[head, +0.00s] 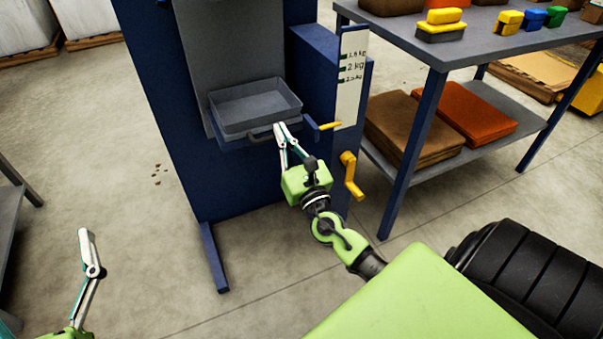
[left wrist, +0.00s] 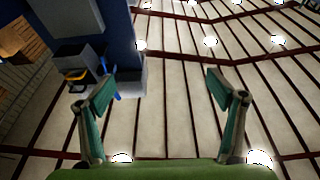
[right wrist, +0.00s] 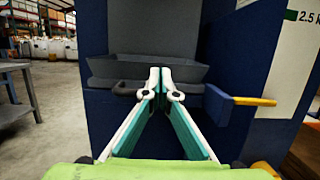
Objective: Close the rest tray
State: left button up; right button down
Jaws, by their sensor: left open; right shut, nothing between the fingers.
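The rest tray (head: 254,108) is a grey, shallow, empty tray on the front of the blue grader, with a dark bar handle (head: 262,137) along its front. It shows in the right wrist view as a grey wall (right wrist: 190,72) with the handle (right wrist: 126,88) below. My right gripper (head: 279,126) is shut and empty, its fingertips at the handle's right part; I cannot tell whether they touch it. In the right wrist view its fingertips (right wrist: 160,72) overlap the tray front. My left gripper (left wrist: 158,88) is open and empty, away from the tray at the lower left of the head view.
A yellow lever (head: 330,126) and a yellow crank (head: 351,175) stick out right of the tray. A blue-legged table (head: 480,45) with brushes and folded sacks stands at the right. A blue foot (head: 213,258) reaches over the floor.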

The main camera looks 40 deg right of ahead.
pick_arm(q)
jog(key=r, duration=0.1)
jog(key=s+r+t, duration=0.1)
jog(key=r+t+h, duration=0.1)
jog(key=r, duration=0.1)
jog(key=shift+s+d+b, duration=0.1)
jog(key=shift+s+b, duration=0.25)
pick_arm(e)
jog(key=v, duration=1)
